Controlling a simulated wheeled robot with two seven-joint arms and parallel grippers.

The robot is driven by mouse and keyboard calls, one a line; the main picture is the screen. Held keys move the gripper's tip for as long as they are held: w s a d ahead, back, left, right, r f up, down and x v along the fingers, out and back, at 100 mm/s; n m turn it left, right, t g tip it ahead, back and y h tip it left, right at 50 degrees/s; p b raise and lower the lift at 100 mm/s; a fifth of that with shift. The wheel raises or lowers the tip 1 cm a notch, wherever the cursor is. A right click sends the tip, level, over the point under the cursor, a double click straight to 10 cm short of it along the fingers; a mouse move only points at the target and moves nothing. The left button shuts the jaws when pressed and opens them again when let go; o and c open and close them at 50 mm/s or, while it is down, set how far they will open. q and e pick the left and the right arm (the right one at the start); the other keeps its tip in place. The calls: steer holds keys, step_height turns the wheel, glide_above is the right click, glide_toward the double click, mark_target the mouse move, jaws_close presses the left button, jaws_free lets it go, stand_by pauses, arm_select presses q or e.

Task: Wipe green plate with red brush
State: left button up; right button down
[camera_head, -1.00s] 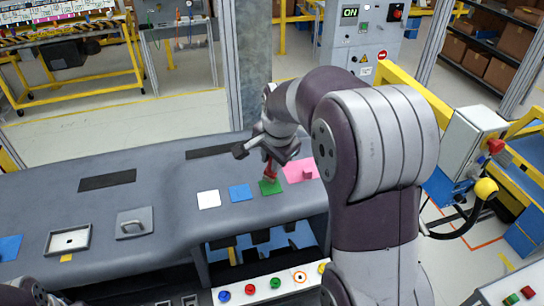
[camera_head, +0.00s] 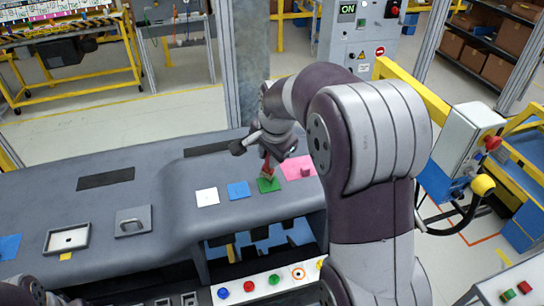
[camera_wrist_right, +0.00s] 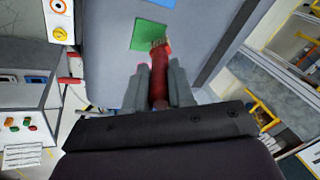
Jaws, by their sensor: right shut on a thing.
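The green plate (camera_head: 268,185) is a flat green square on the grey dashboard (camera_head: 120,205), between a blue and a pink square. It also shows in the right wrist view (camera_wrist_right: 150,35). My right gripper (camera_head: 267,158) is shut on the red brush (camera_head: 266,172), which points down with its bristle end at the green plate. In the right wrist view the brush (camera_wrist_right: 159,80) sits between the two fingers (camera_wrist_right: 160,90), its pale bristles over the plate's edge. I cannot tell for sure whether the bristles touch. Only a piece of my left arm shows at the lower left; its gripper is out of view.
A white square (camera_head: 207,197), a blue square (camera_head: 239,190) and a pink plate (camera_head: 298,168) lie beside the green plate. A grey tray (camera_head: 67,239) and a grey handled plate (camera_head: 133,222) are further left. A button panel (camera_head: 270,284) is in front.

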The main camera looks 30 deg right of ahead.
steer(key=shift+s, duration=0.1)
steer(key=shift+r, duration=0.3)
step_height(320, 180, up, 6)
steer(key=p, duration=0.5)
steer(key=shift+f, duration=0.25)
step_height(320, 180, up, 3)
steer(key=shift+r+p, duration=0.1)
steer(key=shift+p, duration=1.1)
steer(key=shift+f, duration=0.2)
